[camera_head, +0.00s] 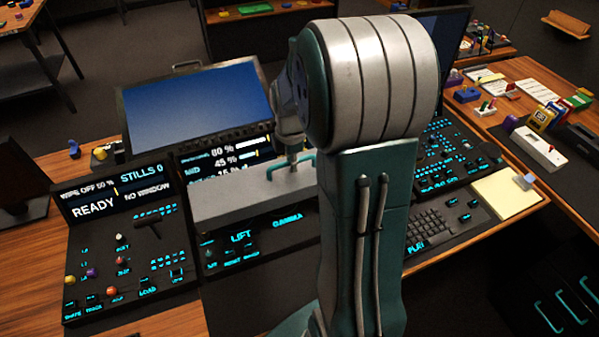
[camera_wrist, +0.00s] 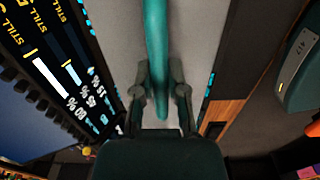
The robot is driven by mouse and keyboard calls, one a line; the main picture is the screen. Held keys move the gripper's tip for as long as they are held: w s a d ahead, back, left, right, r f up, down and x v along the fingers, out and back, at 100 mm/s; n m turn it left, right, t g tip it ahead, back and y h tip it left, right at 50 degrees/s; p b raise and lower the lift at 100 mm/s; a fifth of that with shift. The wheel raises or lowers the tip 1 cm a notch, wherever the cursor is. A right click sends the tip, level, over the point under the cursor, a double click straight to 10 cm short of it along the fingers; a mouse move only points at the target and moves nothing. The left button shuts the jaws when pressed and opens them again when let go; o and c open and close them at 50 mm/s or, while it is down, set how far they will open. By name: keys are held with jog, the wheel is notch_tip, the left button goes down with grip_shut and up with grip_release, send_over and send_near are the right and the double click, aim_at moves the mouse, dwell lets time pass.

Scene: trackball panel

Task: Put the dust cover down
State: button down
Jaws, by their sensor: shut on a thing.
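The dust cover (camera_head: 250,200) is a long pale grey box shape with a teal bar handle on top. It lies across the middle console section in the head view, between the level display and the lit buttons. Its right end is hidden behind my arm. In the wrist view the grey cover (camera_wrist: 112,25) fills the middle, with the teal handle (camera_wrist: 155,45) running down it. My gripper (camera_wrist: 159,80) is shut on the handle, one finger on each side; it also shows at the handle in the head view (camera_head: 294,157). I cannot tell whether the cover's underside touches the panel.
A left panel (camera_head: 125,240) with knobs and a lever stands beside the cover. A blue monitor (camera_head: 195,105) is behind it. Lit buttons (camera_head: 240,250) are in front. A keyboard (camera_head: 435,230) and yellow pad (camera_head: 505,197) lie to the right of my arm.

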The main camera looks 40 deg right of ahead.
aim_at(299, 165)
jog(key=d+f, duration=0.1)
jog(key=f, duration=0.1)
jog(key=w+d+f, duration=0.1)
jog(key=d, duration=0.1)
jog(key=shift+w+f, duration=0.1)
jog(key=shift+f, duration=0.3)
jog(key=shift+d+f, duration=0.1)
jog(key=shift+f, duration=1.6)
jog(key=shift+f, duration=0.1)
jog(key=c, duration=0.7)
grip_release()
